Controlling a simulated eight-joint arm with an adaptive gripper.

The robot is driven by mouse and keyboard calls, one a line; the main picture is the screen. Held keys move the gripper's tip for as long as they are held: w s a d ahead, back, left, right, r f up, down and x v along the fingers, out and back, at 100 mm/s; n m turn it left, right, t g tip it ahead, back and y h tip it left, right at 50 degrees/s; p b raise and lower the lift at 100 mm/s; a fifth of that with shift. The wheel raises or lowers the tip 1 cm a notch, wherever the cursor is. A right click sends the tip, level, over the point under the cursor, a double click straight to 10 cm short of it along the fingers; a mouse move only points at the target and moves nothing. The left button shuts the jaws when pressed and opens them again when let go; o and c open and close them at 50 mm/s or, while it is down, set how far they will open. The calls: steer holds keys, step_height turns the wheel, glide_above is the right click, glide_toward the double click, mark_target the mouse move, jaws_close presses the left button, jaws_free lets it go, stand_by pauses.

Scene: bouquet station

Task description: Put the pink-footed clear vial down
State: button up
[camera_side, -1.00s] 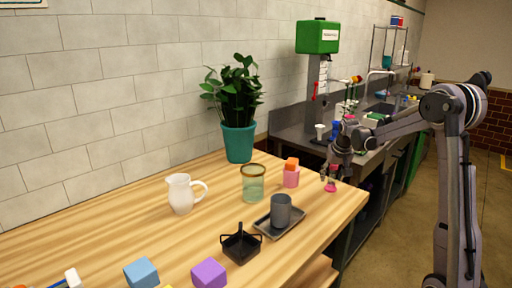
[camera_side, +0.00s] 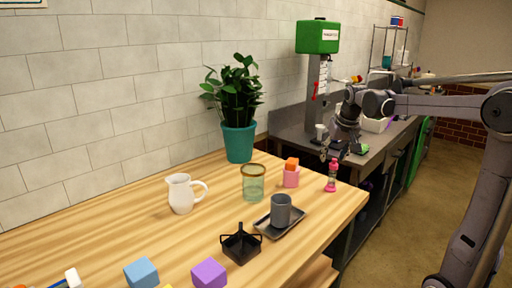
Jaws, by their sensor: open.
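The pink-footed vial (camera_side: 332,176) stands upright on the wooden table near its right edge, just right of the pink cup. Its body looks mostly pink at this size. My gripper (camera_side: 334,153) is open and above the vial, its fingers apart from it as far as I can see. Nothing shows between the fingers.
A pink cup with an orange block (camera_side: 291,177), a green glass jar (camera_side: 253,184), a grey cup (camera_side: 281,209) on a dark tray (camera_side: 264,226) and a black holder (camera_side: 240,245) stand nearby. A white pitcher (camera_side: 181,194) is further left. A metal counter lies behind.

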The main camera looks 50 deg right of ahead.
steer(key=s+a+f+n+t+y, duration=0.1)
steer(key=s+a+f+n, duration=0.1)
steer(key=a, duration=0.7)
steer(key=s+a+f+n+t+y, duration=0.1)
steer(key=s+a+f+n, duration=0.1)
steer(key=a, duration=0.8)
steer(key=s+a+f+n+t+y, duration=0.1)
steer(key=s+a+n, duration=0.3)
steer(key=a, duration=0.6)
steer(key=shift+s+f+t, duration=0.3)
steer(key=shift+s+f, duration=0.2)
steer(key=shift+f, duration=0.4)
